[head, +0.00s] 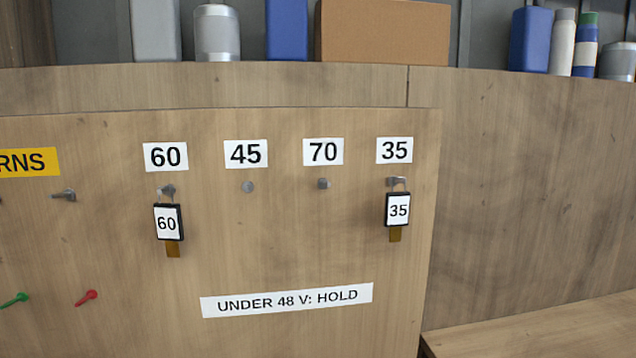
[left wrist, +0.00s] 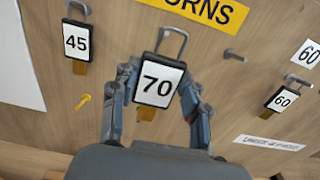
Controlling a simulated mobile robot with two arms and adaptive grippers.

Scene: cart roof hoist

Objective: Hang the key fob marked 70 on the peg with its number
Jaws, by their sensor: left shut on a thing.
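The key fob marked 70 (left wrist: 158,82) has a black frame, a white face, a grey wire loop on top and a brown tab below. My left gripper (left wrist: 159,84) is shut on its sides in the left wrist view. I cannot tell whether its loop is around a peg or clear of one. In the head view the 70 label (head: 323,151) sits above a bare peg (head: 323,184), between the 45 and 35 labels. Neither gripper shows in the head view.
Fob 60 (head: 167,223) hangs under its label and fob 35 (head: 398,210) under its own. The peg under label 45 (head: 246,153) is bare. Fob 45 (left wrist: 76,42) hangs at the left in the wrist view. Green (head: 14,300) and red (head: 87,297) pegs stick out low on the board.

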